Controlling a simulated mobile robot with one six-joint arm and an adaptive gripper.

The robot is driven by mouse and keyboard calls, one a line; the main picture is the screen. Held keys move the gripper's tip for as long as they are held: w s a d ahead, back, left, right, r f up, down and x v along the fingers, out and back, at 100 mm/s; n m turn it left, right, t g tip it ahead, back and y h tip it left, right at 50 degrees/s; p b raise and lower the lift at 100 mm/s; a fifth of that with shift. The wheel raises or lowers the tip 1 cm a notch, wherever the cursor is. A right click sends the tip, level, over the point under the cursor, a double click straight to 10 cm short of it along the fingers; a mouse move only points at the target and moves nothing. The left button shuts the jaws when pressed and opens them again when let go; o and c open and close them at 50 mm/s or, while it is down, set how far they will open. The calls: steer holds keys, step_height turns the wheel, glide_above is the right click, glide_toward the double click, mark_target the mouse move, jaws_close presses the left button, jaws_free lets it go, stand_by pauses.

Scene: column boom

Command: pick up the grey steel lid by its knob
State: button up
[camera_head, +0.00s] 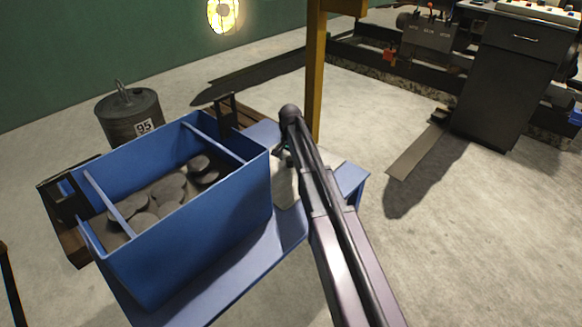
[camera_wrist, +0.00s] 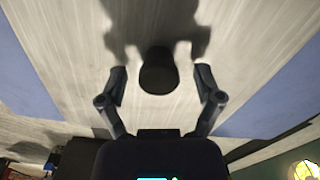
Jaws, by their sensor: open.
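The grey steel lid (camera_head: 286,188) lies on the blue stand beside the blue bin, partly hidden by my arm. In the wrist view the lid (camera_wrist: 60,70) is a pale brushed plate that fills much of the picture. Its dark round knob (camera_wrist: 157,78) shows between my two fingers, with a gap on each side. My gripper (camera_wrist: 160,72) is open and empty over the lid. I cannot tell whether the fingertips are down at the knob's height. In the head view my gripper (camera_head: 284,157) is small, dark and mostly hidden by the arm.
The blue bin (camera_head: 190,245) with several dark round pieces stands left of the lid. A yellow post (camera_head: 315,75) rises close behind my arm. A drum marked 95 (camera_head: 129,115) stands behind the bin. Machinery and a dark cabinet (camera_head: 505,85) are at back right. Right floor is mostly clear.

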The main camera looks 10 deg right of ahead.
mark_target(290, 159)
jaws_close()
steer(key=shift+r, duration=0.2)
stand_by(0.4)
step_height(290, 159, up, 9)
steer(key=p, duration=1)
steer(key=shift+r, duration=0.2)
steer(key=shift+r, duration=0.25)
stand_by(0.6)
